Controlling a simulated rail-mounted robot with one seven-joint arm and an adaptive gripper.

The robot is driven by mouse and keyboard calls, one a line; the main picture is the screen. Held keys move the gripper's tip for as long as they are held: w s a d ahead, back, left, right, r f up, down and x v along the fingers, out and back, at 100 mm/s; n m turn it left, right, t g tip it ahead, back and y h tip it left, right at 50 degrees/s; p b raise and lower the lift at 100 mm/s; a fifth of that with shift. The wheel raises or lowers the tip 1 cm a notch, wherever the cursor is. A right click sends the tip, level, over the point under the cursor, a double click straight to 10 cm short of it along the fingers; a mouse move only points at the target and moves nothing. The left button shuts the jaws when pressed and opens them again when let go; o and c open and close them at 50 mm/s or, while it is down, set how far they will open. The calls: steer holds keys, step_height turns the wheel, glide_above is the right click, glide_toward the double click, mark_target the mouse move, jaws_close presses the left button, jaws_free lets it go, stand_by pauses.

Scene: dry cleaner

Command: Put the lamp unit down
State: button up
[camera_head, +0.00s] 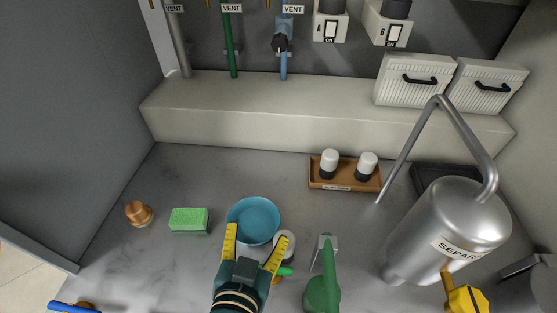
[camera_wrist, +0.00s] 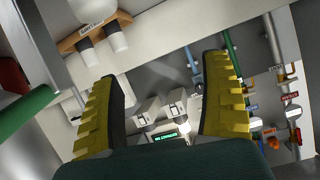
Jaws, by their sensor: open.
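My gripper (camera_head: 254,248) is open over the counter, its yellow fingers spread, near the front of a blue bowl (camera_head: 254,220). Nothing shows between the fingers in the wrist view (camera_wrist: 163,105). A pale round object (camera_head: 287,238) lies beside the right finger, partly hidden; I cannot tell whether it is a lamp unit. Two white-topped, dark-based units, a left one (camera_head: 330,160) and a right one (camera_head: 366,163), stand upright in a wooden tray (camera_head: 343,187) at the back and look like lamp units. The tray also shows upside down in the wrist view (camera_wrist: 70,44).
A green sponge (camera_head: 188,219) and a copper-coloured pot (camera_head: 138,213) sit left of the bowl. A green bottle (camera_head: 323,288) stands close right of my gripper. A large metal separator (camera_head: 450,220) with a bent pipe blocks the right. The counter's left rear is clear.

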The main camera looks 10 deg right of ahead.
steer(key=d+r+n+t+y, duration=0.3)
steer(key=r+t, duration=0.3)
steer(key=r, duration=1.2)
steer(key=shift+w+d+n, duration=0.3)
steer(key=shift+w+d, duration=0.05)
steer(key=shift+w, duration=0.1)
steer(key=shift+o, duration=0.7)
steer(key=s+r+n+t+y, duration=0.2)
steer(key=s+r+t, duration=0.1)
steer(key=r, duration=0.5)
steer(key=shift+s+d+n+t, duration=0.2)
steer(key=shift+s+n+t, duration=0.1)
steer(key=shift+s+n, duration=0.1)
